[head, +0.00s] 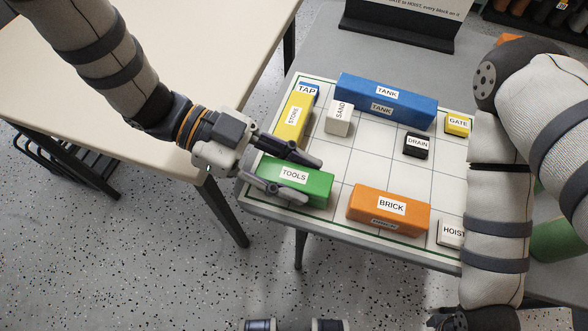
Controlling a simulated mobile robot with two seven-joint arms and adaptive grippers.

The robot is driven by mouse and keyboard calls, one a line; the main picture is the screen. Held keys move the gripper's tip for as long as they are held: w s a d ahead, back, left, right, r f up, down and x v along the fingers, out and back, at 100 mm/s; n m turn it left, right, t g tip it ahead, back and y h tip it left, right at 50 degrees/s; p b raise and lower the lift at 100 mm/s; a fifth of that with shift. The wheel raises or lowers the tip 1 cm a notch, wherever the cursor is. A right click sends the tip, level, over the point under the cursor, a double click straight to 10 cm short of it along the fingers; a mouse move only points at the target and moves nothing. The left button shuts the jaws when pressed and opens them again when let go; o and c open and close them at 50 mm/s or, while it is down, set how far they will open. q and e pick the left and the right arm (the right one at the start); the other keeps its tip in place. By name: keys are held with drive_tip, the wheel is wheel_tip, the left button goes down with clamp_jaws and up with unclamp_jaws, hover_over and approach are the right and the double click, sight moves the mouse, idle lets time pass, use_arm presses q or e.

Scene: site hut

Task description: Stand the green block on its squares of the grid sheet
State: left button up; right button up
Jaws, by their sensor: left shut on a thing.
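The green block (313,188), labelled TOOLS, is at the near left corner of the grid sheet (338,182). My left gripper (300,178) is shut on it, with one finger along its far side and one along its near left side. The block looks level. I cannot tell whether its underside touches the sheet.
Other blocks on the sheet are yellow STORE (293,120), white SAND (338,117), blue TANK (385,98), black DRAIN (416,145), yellow GATE (457,124), orange BRICK (388,209) and white HOIST (450,233). Blue TAP (308,90) adjoins STORE. A cream table (180,60) stands left.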

use_arm(q)
drive_tip(key=shift+f, duration=0.1)
drive_tip(key=shift+f, duration=0.2)
drive_tip(key=o, duration=1)
drive_tip(key=shift+c, duration=0.2)
drive_tip(key=shift+r, duration=0.3)
drive_tip(key=v, duration=1.2)
